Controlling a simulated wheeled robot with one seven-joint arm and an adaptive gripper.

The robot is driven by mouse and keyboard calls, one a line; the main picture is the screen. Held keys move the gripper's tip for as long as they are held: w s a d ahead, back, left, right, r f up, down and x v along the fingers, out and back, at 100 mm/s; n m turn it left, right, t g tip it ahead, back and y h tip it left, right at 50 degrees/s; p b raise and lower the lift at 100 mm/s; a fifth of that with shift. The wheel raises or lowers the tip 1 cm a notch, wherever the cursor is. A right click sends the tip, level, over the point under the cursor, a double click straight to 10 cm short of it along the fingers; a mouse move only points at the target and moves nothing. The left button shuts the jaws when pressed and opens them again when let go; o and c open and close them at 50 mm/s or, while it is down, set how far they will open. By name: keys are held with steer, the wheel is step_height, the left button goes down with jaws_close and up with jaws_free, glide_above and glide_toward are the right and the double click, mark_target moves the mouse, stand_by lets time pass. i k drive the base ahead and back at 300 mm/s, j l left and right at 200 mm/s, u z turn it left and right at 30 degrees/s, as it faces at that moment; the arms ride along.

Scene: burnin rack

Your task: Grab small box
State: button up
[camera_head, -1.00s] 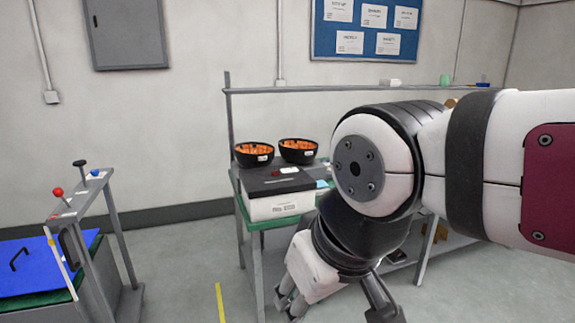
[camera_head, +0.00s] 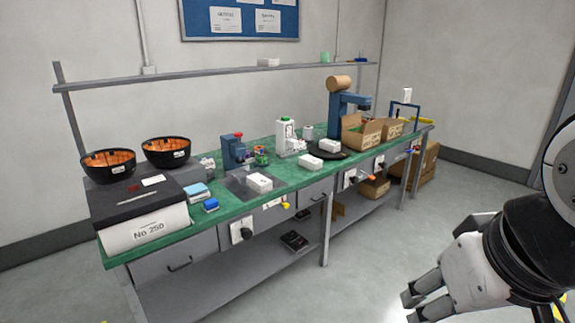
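Several small white boxes are on the green-topped workbench (camera_head: 140,250). One small white box (camera_head: 259,184) lies on a dark tray near the front edge, left of the middle. Another small white box (camera_head: 311,162) lies to its right, and a third small white box (camera_head: 330,146) sits by a black round plate. I cannot tell which one the task names. My gripper (camera_head: 414,307) is low at the bottom right, in front of the bench and apart from all the boxes. Its fingers are partly cut off by the frame, so its opening is unclear. Nothing shows held in it.
A large black-lidded box (camera_head: 145,228) and two black bowls (camera_head: 109,164) of orange parts stand at the left end. A white bottle (camera_head: 286,134), a blue stand machine (camera_head: 337,115) and cardboard boxes (camera_head: 361,134) stand farther right. A rail shelf (camera_head: 220,77) runs behind. Floor in front is clear.

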mark_target(314, 164)
steer(key=i+l, duration=0.2)
steer(key=i, duration=0.25)
steer(key=i+l, duration=0.2)
steer(key=i, duration=0.25)
steer(key=i+l, duration=0.15)
steer(key=i, duration=0.3)
steer(key=i+l, duration=0.2)
steer(key=i, duration=0.3)
steer(key=i+l, duration=0.2)
steer(key=i, duration=0.25)
steer(key=i+l+u, duration=0.1)
steer(key=i, duration=0.35)
steer(key=i+l, duration=0.3)
steer(key=i, duration=0.15)
